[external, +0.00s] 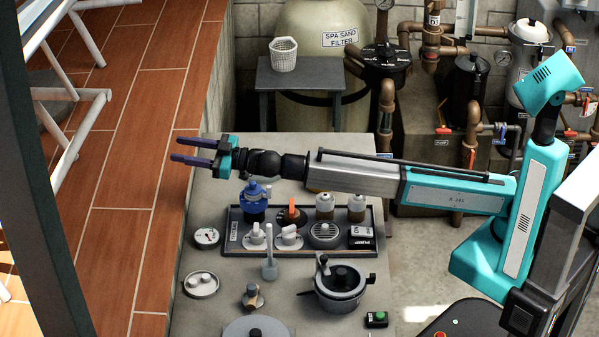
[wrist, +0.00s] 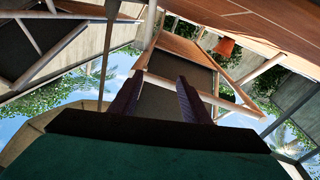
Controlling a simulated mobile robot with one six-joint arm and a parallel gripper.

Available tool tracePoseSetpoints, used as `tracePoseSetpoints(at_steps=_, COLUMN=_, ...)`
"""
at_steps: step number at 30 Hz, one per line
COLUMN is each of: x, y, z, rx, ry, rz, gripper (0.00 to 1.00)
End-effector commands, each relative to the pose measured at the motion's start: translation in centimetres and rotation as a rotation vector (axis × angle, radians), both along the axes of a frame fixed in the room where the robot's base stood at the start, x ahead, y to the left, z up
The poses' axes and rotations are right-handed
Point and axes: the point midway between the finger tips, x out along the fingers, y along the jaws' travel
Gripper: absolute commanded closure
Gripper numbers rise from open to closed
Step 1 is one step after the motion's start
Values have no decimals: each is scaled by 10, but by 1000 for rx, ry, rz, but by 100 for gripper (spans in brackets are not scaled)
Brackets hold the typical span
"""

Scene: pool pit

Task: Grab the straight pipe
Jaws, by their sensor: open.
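My gripper (external: 175,148) is open and empty, held level above the back left of the grey bench (external: 205,283), its two dark fingers pointing left toward the tiled deck. In the wrist view the two fingers (wrist: 158,82) stand apart with nothing between them. No part is clearly a straight pipe. A slim pale upright piece (external: 269,262) with a wider lower end stands on the bench in front of the tray; I cannot tell whether it is the pipe. It is well below and right of my gripper and does not show in the wrist view.
A dark tray (external: 290,249) holds a blue-topped part (external: 254,204), valves and bottles. A gauge (external: 206,237), a round white dish (external: 201,284) and a lidded grey pot (external: 341,287) stand around it. White-framed chairs (external: 75,95) are on the deck at left.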

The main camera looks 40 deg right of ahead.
Motion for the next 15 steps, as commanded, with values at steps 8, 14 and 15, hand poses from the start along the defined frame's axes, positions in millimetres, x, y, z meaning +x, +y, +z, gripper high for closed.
tracePoseSetpoints(at_steps=8, x=-73, y=75, z=-14, rx=64, ry=144, rz=-17, gripper=57)
tracePoseSetpoints(at_steps=14, x=-123, y=108, z=-41, rx=73, ry=252, rz=-97, gripper=57)
tracePoseSetpoints(at_steps=15, x=-134, y=113, z=-47, rx=73, ry=272, rz=-116, gripper=57)
